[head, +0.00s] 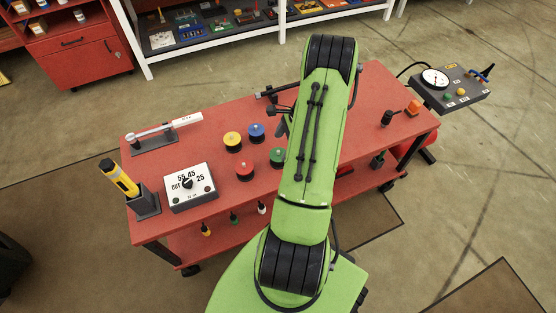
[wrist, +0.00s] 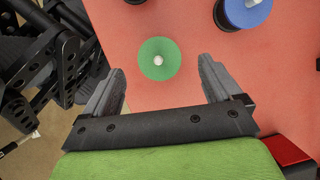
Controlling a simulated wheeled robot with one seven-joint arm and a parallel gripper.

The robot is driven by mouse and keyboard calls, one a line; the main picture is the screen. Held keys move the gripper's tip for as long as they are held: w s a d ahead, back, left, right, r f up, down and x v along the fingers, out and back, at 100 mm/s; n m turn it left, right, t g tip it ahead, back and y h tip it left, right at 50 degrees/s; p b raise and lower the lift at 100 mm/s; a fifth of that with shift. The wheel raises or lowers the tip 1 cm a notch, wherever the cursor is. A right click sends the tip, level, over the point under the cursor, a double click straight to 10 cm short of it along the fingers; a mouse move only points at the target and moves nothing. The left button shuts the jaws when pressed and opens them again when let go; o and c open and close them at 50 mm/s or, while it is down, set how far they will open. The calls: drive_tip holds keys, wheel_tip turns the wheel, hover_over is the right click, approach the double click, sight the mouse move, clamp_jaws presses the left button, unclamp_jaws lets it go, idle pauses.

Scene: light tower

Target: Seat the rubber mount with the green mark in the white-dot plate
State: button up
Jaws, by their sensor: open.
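The mount with the green mark (head: 277,156) stands upright on the red bench, just left of my arm. In the wrist view its round green top (wrist: 155,48) with a pale centre stud faces the camera. My gripper (wrist: 162,72) is open, with its two grey fingers spread and nothing between their pads. The green top lies just ahead of the fingertips, roughly centred across the gap. I cannot tell the height left between them. In the head view my arm hides most of the gripper. I cannot make out a white-dot plate in either view.
Yellow (head: 232,139), blue (head: 256,132) and red (head: 244,170) marked mounts stand close by. A dial box (head: 191,187), a torque wrench (head: 165,133) and a yellow tool in a holder (head: 120,180) are at left. A gauge box (head: 450,88) is beyond the right edge.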

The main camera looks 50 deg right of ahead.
sight(279, 150)
drive_tip(key=b+x, duration=0.1)
drive_tip(key=x, duration=0.4)
drive_tip(key=shift+b, duration=0.4)
drive_tip(key=shift+s+r, duration=0.1)
drive_tip(key=shift+r, duration=0.05)
drive_tip(key=shift+c, duration=0.7)
drive_tip(key=c, duration=1.1)
wheel_tip(279, 150, up, 10)
drive_tip(key=p, duration=0.3)
drive_tip(key=shift+p, duration=0.3)
